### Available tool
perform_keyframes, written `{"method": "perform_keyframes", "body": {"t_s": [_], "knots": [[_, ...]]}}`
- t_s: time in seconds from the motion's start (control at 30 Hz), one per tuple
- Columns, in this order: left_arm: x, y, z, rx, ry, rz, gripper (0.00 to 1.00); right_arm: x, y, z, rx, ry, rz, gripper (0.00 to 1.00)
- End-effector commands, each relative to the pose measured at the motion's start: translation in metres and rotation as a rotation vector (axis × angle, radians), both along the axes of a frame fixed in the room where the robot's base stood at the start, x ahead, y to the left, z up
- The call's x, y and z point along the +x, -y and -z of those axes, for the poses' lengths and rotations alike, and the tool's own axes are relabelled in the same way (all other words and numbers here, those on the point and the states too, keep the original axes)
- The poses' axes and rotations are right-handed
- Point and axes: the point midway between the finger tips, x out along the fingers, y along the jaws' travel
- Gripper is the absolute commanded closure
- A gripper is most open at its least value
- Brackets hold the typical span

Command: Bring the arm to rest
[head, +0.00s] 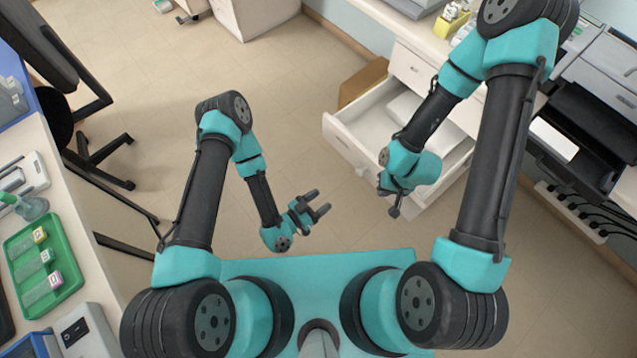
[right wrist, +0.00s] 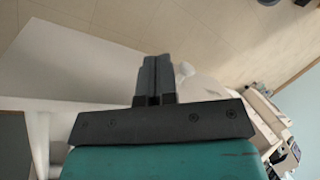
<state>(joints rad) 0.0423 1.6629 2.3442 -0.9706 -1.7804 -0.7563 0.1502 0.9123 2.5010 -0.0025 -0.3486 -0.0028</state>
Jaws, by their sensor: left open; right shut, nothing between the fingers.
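My left gripper (head: 318,203) hangs in front of my base in the head view. Its two dark fingers are apart with nothing between them. My right gripper (head: 394,212) is further right, at the front of an open white drawer (head: 351,150). Its fingers are together and empty, and in the right wrist view the closed fingers (right wrist: 155,78) point away from the camera. The head view does not show clearly whether the right gripper touches the drawer front.
A green tray (head: 72,287) with several small boxes lies on the left counter (head: 75,205). A black office chair (head: 95,150) stands at the upper left. A printer-like machine (head: 600,80) is at the right.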

Motion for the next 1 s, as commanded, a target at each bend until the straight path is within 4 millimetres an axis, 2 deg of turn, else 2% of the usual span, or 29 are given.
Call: {"method": "perform_keyframes", "body": {"t_s": [0.27,0.47,0.73,0.87,1.0], "knots": [[0.005,-0.003,0.000,0.020,-0.015,0.002,0.42,0.000,0.000,0.000,0.000,0.000,0.000,1.00],[0.026,-0.026,0.002,0.144,-0.122,0.011,0.42,0.000,0.000,0.000,0.000,0.000,0.000,1.00],[0.053,-0.095,0.001,0.373,-0.450,-0.058,0.42,0.000,0.000,0.000,0.000,0.000,0.000,1.00],[0.055,-0.135,-0.006,0.451,-0.641,-0.133,0.42,0.000,0.000,0.000,0.000,0.000,0.000,1.00],[0.048,-0.176,-0.020,0.502,-0.861,-0.236,0.42,0.000,0.000,0.000,0.000,0.000,0.000,1.00]]}}
